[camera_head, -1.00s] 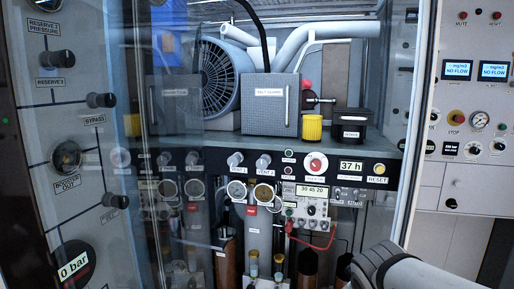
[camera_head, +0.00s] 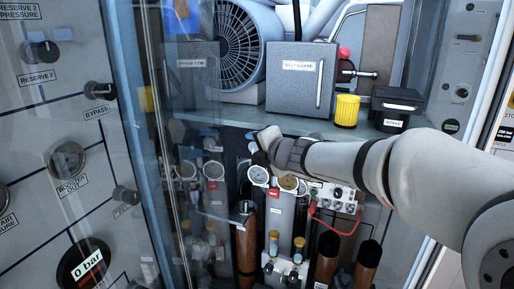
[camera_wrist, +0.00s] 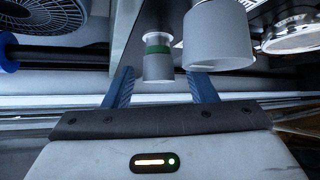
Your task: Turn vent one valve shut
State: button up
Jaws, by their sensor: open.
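In the wrist view my gripper (camera_wrist: 159,76) shows two blue fingers standing apart. A small pale knob with a green band (camera_wrist: 158,62) lies between and just beyond the fingertips. A larger pale cylinder (camera_wrist: 218,38) is close to the right fingertip. I cannot tell which one is the vent one valve, nor whether anything touches.
The belt guard box (camera_head: 300,82), yellow cap (camera_head: 347,111) and black intake box (camera_head: 395,110) stand on the shelf above. A red cable (camera_head: 340,231) hangs below right. A glass door edge (camera_head: 150,150) stands at left. A gauge (camera_wrist: 292,35) is at right in the wrist view.

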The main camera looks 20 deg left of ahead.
jog(key=shift+x, duration=0.85)
jog(key=shift+s+r, duration=0.1)
jog(key=shift+s, duration=0.1)
jog(key=shift+c, duration=0.3)
jog(key=c, duration=0.9)
